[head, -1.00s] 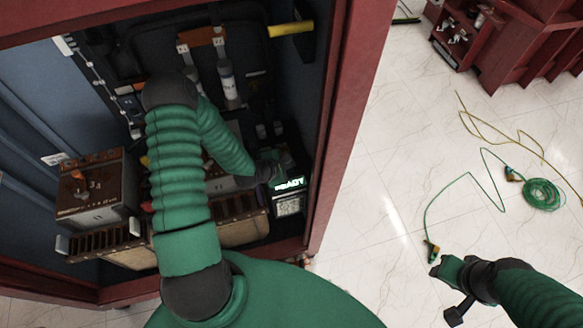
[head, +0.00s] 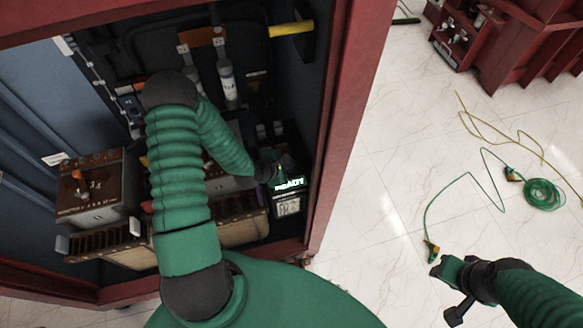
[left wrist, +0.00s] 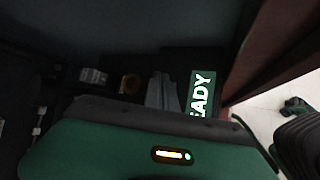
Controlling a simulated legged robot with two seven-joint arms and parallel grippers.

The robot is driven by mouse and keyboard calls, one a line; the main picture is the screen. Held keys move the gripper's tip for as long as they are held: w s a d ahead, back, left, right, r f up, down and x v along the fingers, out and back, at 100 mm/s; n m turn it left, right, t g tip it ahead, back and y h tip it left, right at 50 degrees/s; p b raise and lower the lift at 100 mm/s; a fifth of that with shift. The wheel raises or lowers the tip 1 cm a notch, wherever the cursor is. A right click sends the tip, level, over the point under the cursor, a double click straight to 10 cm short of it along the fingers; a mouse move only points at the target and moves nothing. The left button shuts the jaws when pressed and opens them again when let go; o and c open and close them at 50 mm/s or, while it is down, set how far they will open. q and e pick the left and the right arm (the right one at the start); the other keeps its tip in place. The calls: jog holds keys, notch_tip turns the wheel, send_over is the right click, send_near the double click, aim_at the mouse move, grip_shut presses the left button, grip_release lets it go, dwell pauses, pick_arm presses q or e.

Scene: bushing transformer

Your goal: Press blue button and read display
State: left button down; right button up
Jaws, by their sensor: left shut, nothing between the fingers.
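A dark device with a lit display (head: 290,184) stands at the right inside the red-framed cabinet in the head view. Its bright letters resemble "READY" but are partly blurred; a smaller pale screen (head: 288,205) below is too small to read. The left wrist view shows the lit display (left wrist: 201,94) with the letters "EADY". My left gripper (head: 277,176) is shut and empty, right beside the display. I cannot tell whether it touches the device. I cannot make out the blue button. My right gripper (head: 448,285) is over the floor at lower right; its finger state is unclear.
The red cabinet frame (head: 345,120) rises close to the right of the device. Brown-topped boxes (head: 95,185) and a yellow bar (head: 291,29) are inside. A green cable (head: 543,194) lies on the pale floor at right.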

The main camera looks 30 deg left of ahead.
aim_at(290, 170)
pick_arm(q)
jog(key=shift+f, duration=0.35)
jog(key=shift+f+b, duration=0.45)
dwell(0.8)
jog(key=shift+s+r+p, duration=0.1)
jog(key=shift+r+p, duration=0.75)
notch_tip(290, 170, up, 5)
jog(key=p, duration=0.4)
jog(key=shift+r+p, duration=0.1)
jog(key=shift+p, duration=0.25)
